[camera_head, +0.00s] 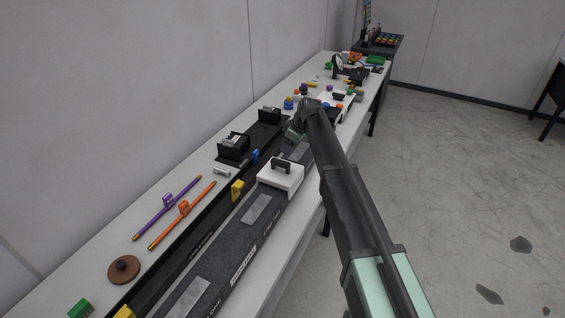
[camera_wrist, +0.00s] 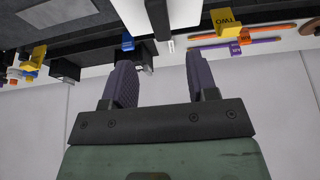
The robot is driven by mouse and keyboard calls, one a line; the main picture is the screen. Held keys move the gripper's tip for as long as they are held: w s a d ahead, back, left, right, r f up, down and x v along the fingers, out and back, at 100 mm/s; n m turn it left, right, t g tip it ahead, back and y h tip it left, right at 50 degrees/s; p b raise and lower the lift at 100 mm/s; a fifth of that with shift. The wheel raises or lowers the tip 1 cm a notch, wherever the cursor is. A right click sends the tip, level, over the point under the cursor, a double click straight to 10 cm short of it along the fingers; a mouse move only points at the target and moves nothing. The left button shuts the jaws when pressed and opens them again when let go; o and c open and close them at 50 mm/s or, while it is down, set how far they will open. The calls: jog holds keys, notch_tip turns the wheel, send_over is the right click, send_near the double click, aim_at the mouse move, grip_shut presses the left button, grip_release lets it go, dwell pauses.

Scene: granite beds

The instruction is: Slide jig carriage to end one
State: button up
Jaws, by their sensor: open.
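The jig carriage, a white block (camera_head: 287,178) with a black handle on top, sits on the long dark granite bed (camera_head: 225,262). Lettering that seems to read "ONE" is on the bed's near end. In the wrist view the white carriage (camera_wrist: 185,14) shows at the top edge, with its dark handle (camera_wrist: 158,18) just beyond the fingers. My gripper (camera_wrist: 160,82) is open, with two purple fingers apart and nothing between them. In the head view my gripper (camera_head: 289,146) is just beyond the carriage, partly hidden by my arm.
A yellow tag (camera_head: 237,190) stands beside the bed; it reads "TWO" in the wrist view (camera_wrist: 226,22). Purple (camera_head: 167,208) and orange (camera_head: 182,216) rods, a brown disc (camera_head: 124,270) and black fixtures (camera_head: 234,147) lie along the wall side. The bed nearer than the carriage looks clear.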

aim_at(281, 161)
jog(key=b+x, duration=0.7)
jog(key=x, duration=0.1)
jog(key=shift+f, duration=0.4)
jog(key=shift+a+f+b, duration=0.25)
jog(key=shift+f+b, duration=0.05)
jog(key=shift+b, duration=0.05)
jog(key=shift+r, duration=0.1)
grip_shut()
